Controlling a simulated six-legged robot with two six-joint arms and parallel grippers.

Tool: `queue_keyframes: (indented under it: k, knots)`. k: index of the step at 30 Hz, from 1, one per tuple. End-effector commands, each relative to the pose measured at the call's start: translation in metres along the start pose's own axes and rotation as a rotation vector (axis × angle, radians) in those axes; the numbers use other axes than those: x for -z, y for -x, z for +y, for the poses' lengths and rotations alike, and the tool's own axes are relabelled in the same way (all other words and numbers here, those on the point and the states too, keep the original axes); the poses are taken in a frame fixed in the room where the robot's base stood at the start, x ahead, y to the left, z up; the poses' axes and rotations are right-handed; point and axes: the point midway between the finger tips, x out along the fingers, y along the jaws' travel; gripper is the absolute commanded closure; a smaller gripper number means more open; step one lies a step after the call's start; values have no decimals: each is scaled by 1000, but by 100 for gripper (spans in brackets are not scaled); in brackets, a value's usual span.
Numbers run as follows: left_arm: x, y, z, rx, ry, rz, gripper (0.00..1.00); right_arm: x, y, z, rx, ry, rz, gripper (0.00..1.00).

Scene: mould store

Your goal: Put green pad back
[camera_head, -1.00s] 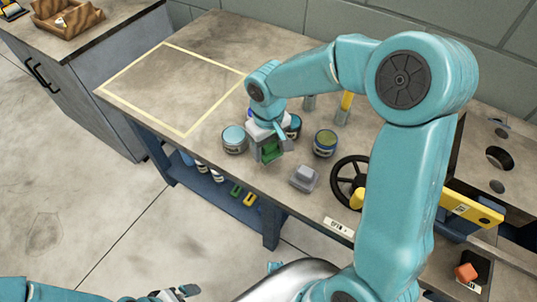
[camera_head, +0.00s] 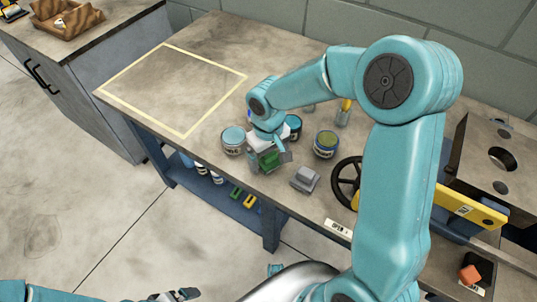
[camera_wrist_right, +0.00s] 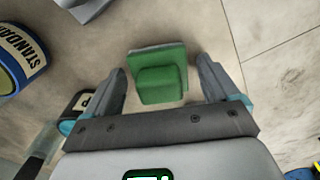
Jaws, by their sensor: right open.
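The green pad (camera_head: 268,160), a flat plate with a raised block, is near the bench's front edge, partly hidden by my gripper in the head view. In the right wrist view the pad (camera_wrist_right: 160,72) sits between the two fingers, with a visible gap on each side. My right gripper (camera_wrist_right: 160,80) is open around it; in the head view the gripper (camera_head: 267,157) points down over the bench. I cannot tell whether the pad touches the bench. My left gripper (camera_head: 178,295) is low at the picture's bottom edge, and its jaws are unclear.
Jars stand close by: a teal-lidded one (camera_head: 232,140) to the left, another (camera_head: 293,125) behind, an olive-lidded one (camera_head: 325,144) to the right. A grey pad (camera_head: 305,180) lies right of the gripper, before a black handwheel (camera_head: 346,181). The taped rectangle (camera_head: 180,85) is empty.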

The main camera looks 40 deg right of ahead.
Motion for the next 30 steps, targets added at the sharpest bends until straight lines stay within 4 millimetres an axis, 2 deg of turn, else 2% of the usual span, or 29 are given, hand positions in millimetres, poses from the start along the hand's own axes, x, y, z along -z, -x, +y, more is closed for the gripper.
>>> queue_keyframes:
  k: [5, 12, 18, 23, 30]
  knots:
    - [0, 7, 2, 0, 0, 0, 0, 1, 22, 0, -1, -1, 5, 11]
    - [0, 16, 6, 0, 0, 0, 0, 1, 79, 0, 0, 0, 6, 11]
    - [0, 21, 8, 0, 0, 0, 0, 1, 113, 0, 0, 1, 3, 11]
    - [0, 22, 8, 0, 0, 0, 0, 0, 122, 0, 0, 1, 1, 11]
    - [0, 22, 8, 0, 0, 0, 0, 0, 123, 0, 0, 0, 0, 11]
